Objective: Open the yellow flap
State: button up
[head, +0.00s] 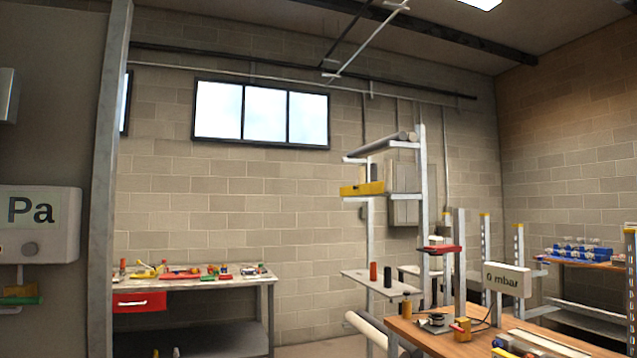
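A yellow bar-like piece (361,188) sits at the front of a metal rack (422,215), right of the middle in the head view. It looks level, with a small dark mark near its left end. I cannot tell whether it is the yellow flap. My gripper is not in view.
A workbench (200,284) with a red drawer (139,303) and several tools stands at the left. A wooden table (425,340) with a "0 mbar" display (507,280) is at the lower right. A grey post (108,180) and a "Pa" box (38,222) are near, at the left.

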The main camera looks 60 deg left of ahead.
aim_at(377, 187)
jog(key=u, duration=1.65)
